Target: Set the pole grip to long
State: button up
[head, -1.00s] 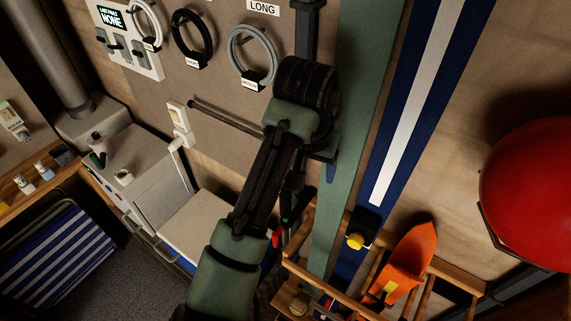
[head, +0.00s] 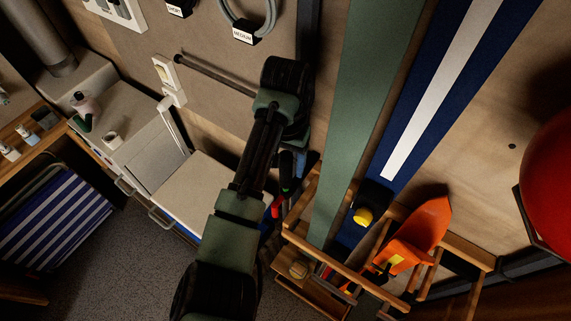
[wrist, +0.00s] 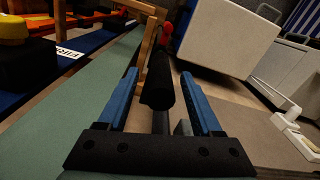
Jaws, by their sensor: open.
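A dark pole (head: 309,28) runs down the wall panel behind my arm in the head view. In the wrist view a thick black grip (wrist: 158,80) on a thinner dark shaft lies between the two blue fingers of my gripper (wrist: 160,79). The fingers are open, one on each side of the grip, and a gap shows on the right. I cannot tell whether the left finger touches it. In the head view my arm hides most of the pole's lower part. No length label shows on the pole now.
A green strip (head: 355,110) and a blue board (head: 440,90) stand right of the pole. A wooden rack (head: 345,262) with an orange item (head: 420,235) is below. A thin rod (head: 215,75) sticks out at left. A white cabinet (head: 205,200) stands low left.

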jog(key=shift+f, duration=0.4)
jog(key=shift+w+f, duration=0.2)
jog(key=shift+f, duration=0.35)
jog(key=shift+s+r, duration=0.1)
jog(key=c, duration=0.3)
grip_shut()
dwell(0.3)
